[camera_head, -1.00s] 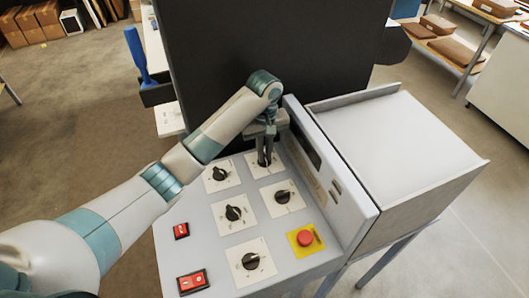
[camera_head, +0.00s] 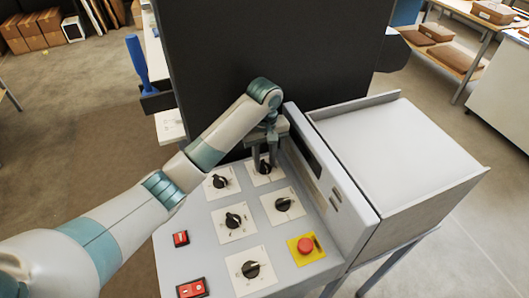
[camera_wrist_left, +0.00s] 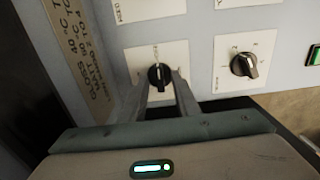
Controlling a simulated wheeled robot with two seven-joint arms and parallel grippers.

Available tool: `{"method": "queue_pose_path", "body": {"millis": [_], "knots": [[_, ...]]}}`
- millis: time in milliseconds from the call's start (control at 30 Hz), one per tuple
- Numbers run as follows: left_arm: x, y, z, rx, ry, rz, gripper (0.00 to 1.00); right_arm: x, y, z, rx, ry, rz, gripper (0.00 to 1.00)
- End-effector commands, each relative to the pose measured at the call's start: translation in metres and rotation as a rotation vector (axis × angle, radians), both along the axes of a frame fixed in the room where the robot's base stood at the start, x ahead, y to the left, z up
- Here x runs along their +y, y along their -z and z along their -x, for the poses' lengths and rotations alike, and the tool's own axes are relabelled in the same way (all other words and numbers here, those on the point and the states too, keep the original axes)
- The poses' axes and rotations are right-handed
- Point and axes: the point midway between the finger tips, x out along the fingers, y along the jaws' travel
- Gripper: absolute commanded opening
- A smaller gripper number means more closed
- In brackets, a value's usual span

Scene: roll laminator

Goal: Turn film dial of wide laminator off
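The wide laminator's sloped grey control panel (camera_head: 193,222) carries several black rotary dials on white label plates. My left gripper (camera_head: 265,160) is over the dial at the panel's far end (camera_head: 262,168). In the left wrist view this dial (camera_wrist_left: 158,78) stands between the fingertips of the left gripper (camera_wrist_left: 162,88), its grip bar roughly in line with the fingers. The fingers are spread, one on each side of the knob, with a gap visible. The plate lettering is too small to read, so I cannot tell which dial is labelled film. My right gripper is out of view.
Neighbouring dials (camera_head: 220,181) (camera_head: 283,204) sit close by. A red emergency button (camera_head: 305,245) on yellow and red switches (camera_head: 180,238) are nearer. A raised grey housing (camera_head: 330,185) borders the panel on the right, and a large black panel (camera_head: 270,50) stands behind.

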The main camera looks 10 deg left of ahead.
Motion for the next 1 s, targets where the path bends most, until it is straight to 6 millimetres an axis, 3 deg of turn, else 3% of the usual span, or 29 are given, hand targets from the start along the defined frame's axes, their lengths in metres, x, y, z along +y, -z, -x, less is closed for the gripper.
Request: {"method": "queue_pose_path", "body": {"millis": [267,1000], "knots": [[0.0,-0.016,-0.001,-0.004,0.001,0.0,0.29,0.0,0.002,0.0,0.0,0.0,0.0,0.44],[0.001,-0.135,-0.001,-0.006,0.0,-0.002,0.29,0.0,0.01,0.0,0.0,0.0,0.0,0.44]]}}
